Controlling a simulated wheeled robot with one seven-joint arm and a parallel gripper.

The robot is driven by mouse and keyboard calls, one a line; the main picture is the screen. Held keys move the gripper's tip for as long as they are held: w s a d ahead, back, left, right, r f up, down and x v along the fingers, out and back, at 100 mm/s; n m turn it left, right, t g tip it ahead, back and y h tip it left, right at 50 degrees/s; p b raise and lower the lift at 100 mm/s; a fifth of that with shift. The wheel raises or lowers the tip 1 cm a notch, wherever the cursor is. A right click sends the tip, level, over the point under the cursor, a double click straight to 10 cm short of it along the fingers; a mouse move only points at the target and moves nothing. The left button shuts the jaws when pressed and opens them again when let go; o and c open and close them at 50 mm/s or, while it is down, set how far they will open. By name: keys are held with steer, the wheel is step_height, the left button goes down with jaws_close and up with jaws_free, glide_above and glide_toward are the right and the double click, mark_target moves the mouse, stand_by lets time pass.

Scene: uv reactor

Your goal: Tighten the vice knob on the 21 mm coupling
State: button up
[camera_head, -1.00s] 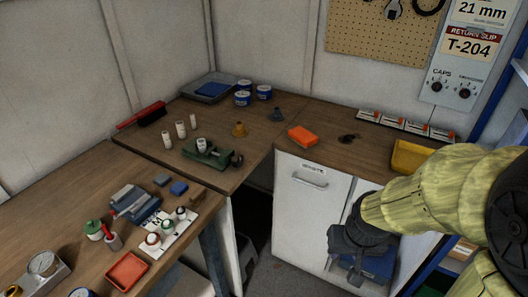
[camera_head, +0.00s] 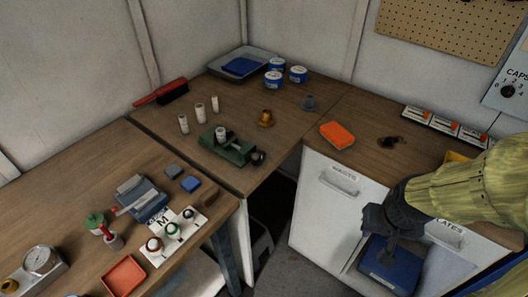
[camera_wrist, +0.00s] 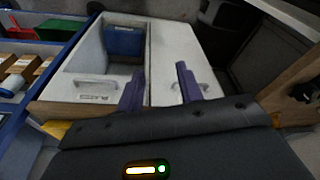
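A green vice (camera_head: 238,152) stands on the wooden bench in the corner, with a pale cylindrical coupling (camera_head: 221,133) upright in it. Its dark round knob (camera_head: 258,157) is at the right end. I cannot read the coupling's size. My gripper (camera_head: 372,228) hangs in front of the white cabinets, to the right of and well apart from the vice. In the wrist view my gripper (camera_wrist: 160,82) has two purple fingers spread apart with nothing between them. The vice is not in the wrist view.
Several pale cylinders (camera_head: 199,110) stand behind the vice, and a brass part (camera_head: 266,118) stands near it. An orange block (camera_head: 337,134) lies to the right. A red-handled brush (camera_head: 160,92) lies at the back left. A blue bin (camera_head: 388,277) is below my gripper.

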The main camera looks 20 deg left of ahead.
steer(key=shift+w+a, duration=0.15)
steer(key=shift+w, duration=0.1)
